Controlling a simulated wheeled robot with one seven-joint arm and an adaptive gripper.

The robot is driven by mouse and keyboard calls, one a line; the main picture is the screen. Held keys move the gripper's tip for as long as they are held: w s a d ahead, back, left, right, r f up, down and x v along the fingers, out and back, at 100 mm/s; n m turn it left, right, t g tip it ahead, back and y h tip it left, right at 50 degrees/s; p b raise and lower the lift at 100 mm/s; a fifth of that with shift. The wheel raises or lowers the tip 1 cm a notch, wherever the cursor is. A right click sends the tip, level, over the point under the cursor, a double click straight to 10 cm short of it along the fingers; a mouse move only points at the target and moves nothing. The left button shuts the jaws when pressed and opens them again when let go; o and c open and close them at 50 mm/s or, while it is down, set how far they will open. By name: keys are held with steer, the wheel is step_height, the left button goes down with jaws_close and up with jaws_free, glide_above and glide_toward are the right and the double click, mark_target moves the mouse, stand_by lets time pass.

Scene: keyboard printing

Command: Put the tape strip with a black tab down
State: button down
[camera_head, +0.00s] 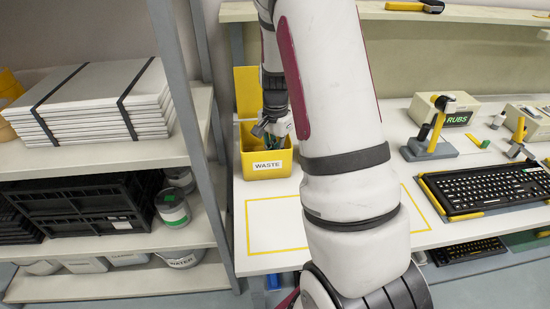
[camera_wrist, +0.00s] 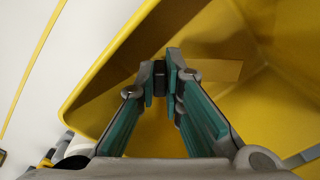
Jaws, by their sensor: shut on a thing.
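My gripper (camera_wrist: 161,76) is shut on the small black tab (camera_wrist: 159,68) of the tape strip. A flat amber band (camera_wrist: 218,68) beside the fingertips looks like the strip itself, but it blends with the yellow behind it. The fingertips are over the open yellow waste bin (camera_wrist: 110,75), pointing into it. In the head view, my gripper (camera_head: 271,134) is at the mouth of the bin labelled WASTE (camera_head: 249,170). The tab and strip cannot be made out there.
A yellow-outlined area (camera_head: 275,222) on the table is partly hidden by my arm. A keyboard (camera_head: 490,188), a tool stand (camera_head: 430,148) and a RUBS box (camera_head: 462,105) are at the right. A grey shelf rack (camera_head: 180,100) stands close on the left.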

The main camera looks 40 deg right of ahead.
steer(key=shift+f, duration=1.15)
steer(key=shift+f, duration=0.15)
steer(key=c, duration=1.7)
jaws_free()
